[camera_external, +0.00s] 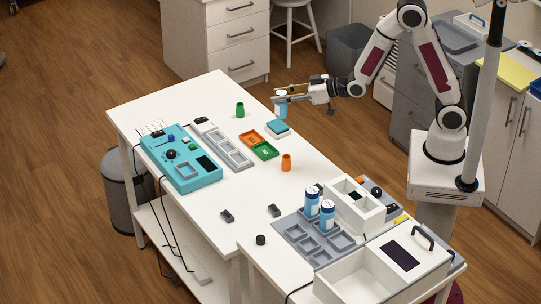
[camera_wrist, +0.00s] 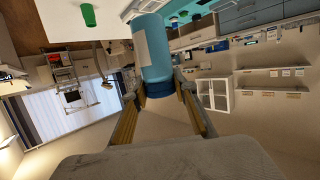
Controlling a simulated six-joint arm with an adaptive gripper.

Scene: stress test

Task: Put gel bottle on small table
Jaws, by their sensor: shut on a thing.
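My gripper (camera_external: 281,98) is above the far right edge of the long white table (camera_external: 185,100). A smaller white table (camera_external: 262,275) stands at the near right. Two similar blue bottles (camera_external: 312,200) (camera_external: 327,215) stand in a grey tray (camera_external: 290,228) on it.
A teal-topped block (camera_external: 278,128) lies just below the held bottle. Green (camera_external: 240,109) and orange (camera_external: 286,162) cups, small orange and green trays (camera_external: 264,150) and a teal device (camera_external: 185,160) sit on the long table. A white box (camera_external: 355,285) is at the near right.

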